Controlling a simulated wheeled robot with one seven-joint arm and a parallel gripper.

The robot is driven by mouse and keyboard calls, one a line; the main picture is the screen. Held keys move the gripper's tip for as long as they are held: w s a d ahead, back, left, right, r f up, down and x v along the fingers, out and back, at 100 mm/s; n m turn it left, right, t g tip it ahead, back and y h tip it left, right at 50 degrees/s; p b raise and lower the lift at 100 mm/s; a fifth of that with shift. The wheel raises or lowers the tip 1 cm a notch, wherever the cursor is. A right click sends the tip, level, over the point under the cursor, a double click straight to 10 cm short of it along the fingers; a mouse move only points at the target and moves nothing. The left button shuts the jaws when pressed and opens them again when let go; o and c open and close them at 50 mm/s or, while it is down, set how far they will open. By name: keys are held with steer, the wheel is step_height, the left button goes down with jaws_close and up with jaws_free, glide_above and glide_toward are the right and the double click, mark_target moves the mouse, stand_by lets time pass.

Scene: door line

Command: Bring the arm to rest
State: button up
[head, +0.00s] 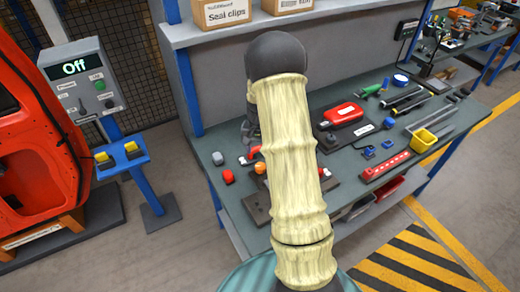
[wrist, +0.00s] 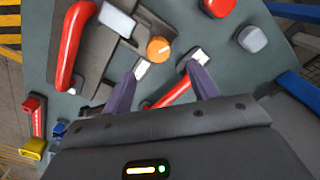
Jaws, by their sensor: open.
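My arm (head: 287,140), in a cream sleeve with a dark rounded joint at its top, reaches out over the workbench in the head view. It hides most of my gripper there. In the wrist view my gripper (wrist: 169,64) is open, its two purple fingers with pale tips spread apart over the bench top. An orange knob (wrist: 158,49) lies just beyond the fingertips. A red bar (wrist: 172,96) shows between the fingers, seemingly below them; I cannot tell whether anything touches. No held object is visible.
The workbench (head: 340,95) carries a red case (head: 343,114), tools and a yellow bin (head: 424,140). Cardboard boxes stand on the shelf (head: 215,30) above. At the left are a control post (head: 82,82) reading "Off" and a red car door (head: 35,150). Floor between is clear.

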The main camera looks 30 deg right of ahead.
steer(key=shift+a, duration=0.1)
stand_by(0.3)
steer(key=s+a+r+n+t, duration=0.1)
steer(key=s+a+r+n, duration=0.3)
steer(key=s, duration=0.5)
steer(key=s+a+r+n+t, duration=0.1)
steer(key=s+a+r+n, duration=0.3)
steer(key=s+a+r, duration=0.4)
steer(key=s+a, duration=0.2)
steer(key=a, duration=0.1)
steer(key=shift+t, duration=0.3)
